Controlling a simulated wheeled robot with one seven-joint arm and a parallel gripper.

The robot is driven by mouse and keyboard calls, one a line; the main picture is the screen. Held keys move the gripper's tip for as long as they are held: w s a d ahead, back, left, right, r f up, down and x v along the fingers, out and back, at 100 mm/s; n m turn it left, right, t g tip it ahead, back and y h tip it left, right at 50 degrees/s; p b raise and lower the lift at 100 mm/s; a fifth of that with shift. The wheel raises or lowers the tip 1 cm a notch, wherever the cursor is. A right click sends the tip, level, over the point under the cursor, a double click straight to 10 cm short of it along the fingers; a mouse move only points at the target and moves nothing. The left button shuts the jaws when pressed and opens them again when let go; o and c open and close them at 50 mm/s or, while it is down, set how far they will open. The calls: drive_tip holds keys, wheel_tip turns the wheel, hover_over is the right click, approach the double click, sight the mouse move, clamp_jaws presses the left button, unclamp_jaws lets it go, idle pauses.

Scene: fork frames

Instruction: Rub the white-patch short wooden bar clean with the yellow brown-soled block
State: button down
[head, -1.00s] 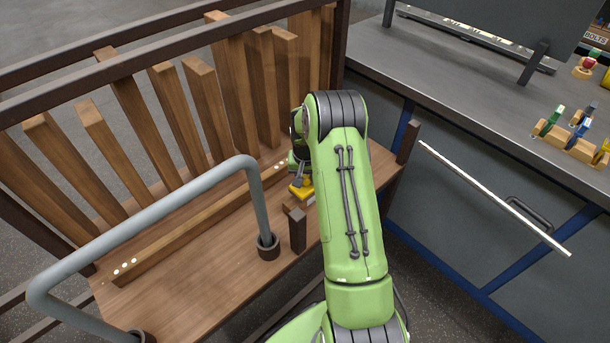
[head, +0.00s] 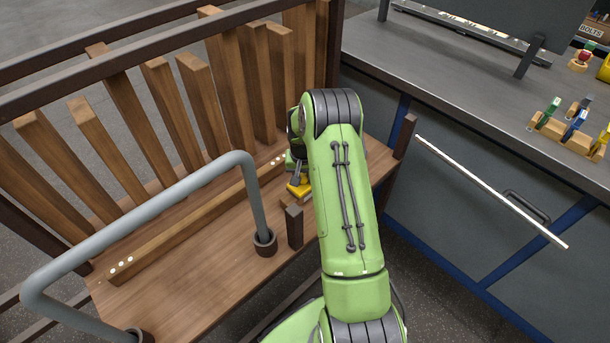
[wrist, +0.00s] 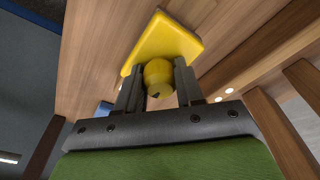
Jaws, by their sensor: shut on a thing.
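My gripper (wrist: 158,82) is shut on the round yellow knob of the yellow block (wrist: 167,38). The block's flat yellow plate lies beyond the fingers, over the wooden boards. In the head view, the block (head: 299,188) shows small at the left of my arm, just above the bench seat, with a brown edge below it. Whether it touches the wood I cannot tell. I cannot make out a clear white patch on any short wooden bar; my arm and the block may hide it.
A long wooden bar (head: 190,222) with white dots near its ends lies along the seat (head: 200,275), before upright slats (head: 205,95). A grey tube rail (head: 150,195) and a short dark post (head: 294,226) stand close by. A workbench (head: 440,80) is at the right.

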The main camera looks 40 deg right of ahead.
drive_tip(key=r, duration=0.2)
drive_tip(key=p, duration=0.1)
drive_tip(key=shift+a+r, duration=0.25)
drive_tip(key=shift+r, duration=0.15)
drive_tip(key=shift+d+r+p, duration=0.1)
drive_tip(key=shift+r+p, duration=0.15)
drive_tip(key=shift+p, duration=0.15)
drive_tip(key=shift+r+p, duration=1.55)
drive_tip(key=shift+r, duration=0.95)
